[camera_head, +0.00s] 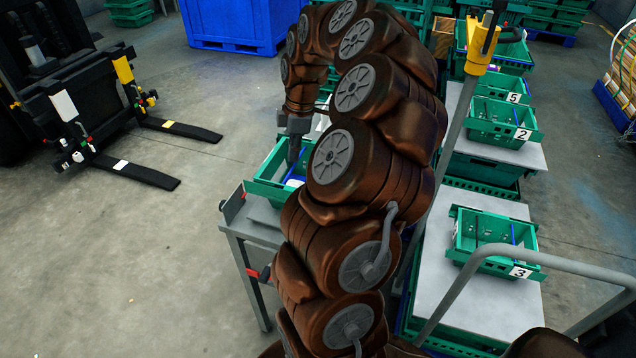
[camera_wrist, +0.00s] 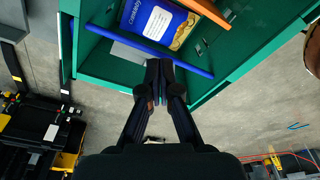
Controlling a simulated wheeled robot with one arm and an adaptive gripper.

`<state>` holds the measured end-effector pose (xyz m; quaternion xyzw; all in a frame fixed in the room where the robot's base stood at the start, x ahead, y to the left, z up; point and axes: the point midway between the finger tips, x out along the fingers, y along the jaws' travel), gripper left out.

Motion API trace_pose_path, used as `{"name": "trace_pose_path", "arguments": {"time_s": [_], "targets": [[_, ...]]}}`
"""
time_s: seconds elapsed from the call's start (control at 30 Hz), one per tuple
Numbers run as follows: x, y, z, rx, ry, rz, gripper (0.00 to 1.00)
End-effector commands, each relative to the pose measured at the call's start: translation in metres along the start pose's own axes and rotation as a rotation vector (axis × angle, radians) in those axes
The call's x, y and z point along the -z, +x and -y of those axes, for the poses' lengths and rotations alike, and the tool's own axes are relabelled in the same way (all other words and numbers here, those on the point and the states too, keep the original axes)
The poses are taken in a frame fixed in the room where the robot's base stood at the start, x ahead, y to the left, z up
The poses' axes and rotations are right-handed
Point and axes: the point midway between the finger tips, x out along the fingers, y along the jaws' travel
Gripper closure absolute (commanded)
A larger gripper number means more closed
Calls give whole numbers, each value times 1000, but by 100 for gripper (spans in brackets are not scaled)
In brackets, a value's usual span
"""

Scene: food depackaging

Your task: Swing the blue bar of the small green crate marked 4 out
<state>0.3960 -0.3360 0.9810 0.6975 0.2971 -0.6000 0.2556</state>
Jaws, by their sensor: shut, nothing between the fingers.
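A small green crate (camera_head: 266,188) stands on a grey table, partly hidden behind my arm; no number shows on it in either view. In the wrist view, the green crate (camera_wrist: 255,52) fills the top, with a blue bar (camera_wrist: 128,43) running slantwise across its near side. My gripper (camera_wrist: 159,68) is shut and empty, its tips at the crate's near side just below the blue bar; I cannot tell whether they touch it.
An orange bar (camera_wrist: 214,15) and a blue and yellow package (camera_wrist: 160,20) are in the crate. The grey table (camera_head: 262,236) carries the crate. Green crates marked 3 (camera_head: 492,232), 2 (camera_head: 500,135) and 5 (camera_head: 500,90) stand to the right.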

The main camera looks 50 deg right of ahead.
Motion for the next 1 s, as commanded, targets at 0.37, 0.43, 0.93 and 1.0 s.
{"name": "trace_pose_path", "arguments": {"time_s": [0.37, 0.43, 0.93, 1.0], "targets": [[-1, 6, 0, 0, 0, 0, 100], [-1, 7, 0, 0, 0, 0, 100], [-2, 14, 0, 0, 0, 0, 100], [-2, 16, 0, 0, 0, 0, 100]]}}
